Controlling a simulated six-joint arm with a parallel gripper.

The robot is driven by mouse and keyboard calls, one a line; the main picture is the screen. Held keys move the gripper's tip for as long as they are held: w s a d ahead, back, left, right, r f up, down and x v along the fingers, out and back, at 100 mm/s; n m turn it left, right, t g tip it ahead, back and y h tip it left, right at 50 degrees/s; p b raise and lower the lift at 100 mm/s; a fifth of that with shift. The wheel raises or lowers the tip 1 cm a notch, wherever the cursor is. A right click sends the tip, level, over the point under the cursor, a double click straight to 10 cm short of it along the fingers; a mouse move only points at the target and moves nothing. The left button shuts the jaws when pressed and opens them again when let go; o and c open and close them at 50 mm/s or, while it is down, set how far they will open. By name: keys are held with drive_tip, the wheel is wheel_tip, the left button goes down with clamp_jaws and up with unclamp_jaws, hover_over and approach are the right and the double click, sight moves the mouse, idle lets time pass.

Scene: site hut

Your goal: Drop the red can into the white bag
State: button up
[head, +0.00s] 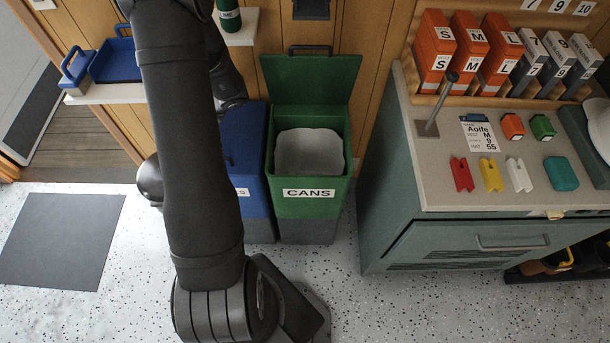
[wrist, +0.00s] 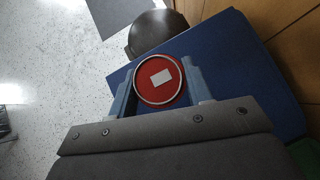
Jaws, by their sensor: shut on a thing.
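The red can (wrist: 159,80) shows end-on in the wrist view, a red disc with a pale rim and a small white label. My gripper (wrist: 158,86) is shut on it, one blue-grey finger on each side. The can is above a blue surface that looks like the blue bin's lid; its height is unclear. In the head view my arm hides the gripper and can. The white bag (head: 309,152) lines the open green bin (head: 310,205) marked CANS. Its mouth is open, and no can shows in it.
The closed blue bin (head: 245,150) stands left of the green bin, partly behind my arm. The raised green lid (head: 311,78) leans at the back. A grey-green cabinet (head: 398,190) stands to the right. A dark mat (head: 60,240) lies on the open floor at left.

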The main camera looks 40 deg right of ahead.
drive_tip(key=shift+m+h, duration=0.4)
drive_tip(key=shift+m, duration=0.2)
drive_tip(key=s+d+f, duration=0.1)
drive_tip(key=s+d, duration=0.2)
drive_tip(key=d, duration=0.2)
drive_tip(key=s+d+f, duration=0.1)
drive_tip(key=s+d, duration=0.2)
drive_tip(key=d, duration=0.2)
drive_tip(key=s+d+f, duration=0.1)
drive_tip(key=s+d, duration=0.2)
drive_tip(key=d, duration=0.2)
drive_tip(key=shift+d+f, duration=0.25)
drive_tip(key=shift+f, duration=0.05)
drive_tip(key=s+d+f+m+h, duration=0.1)
drive_tip(key=s+d+f, duration=0.2)
drive_tip(key=s+d, duration=0.85)
wheel_tip(320, 180, down, 6)
drive_tip(key=s, duration=0.1)
drive_tip(key=shift+s+a+r+t, duration=0.15)
drive_tip(key=shift+s+a+t, duration=0.25)
drive_tip(key=shift+a, duration=0.05)
drive_tip(key=o, duration=1.1)
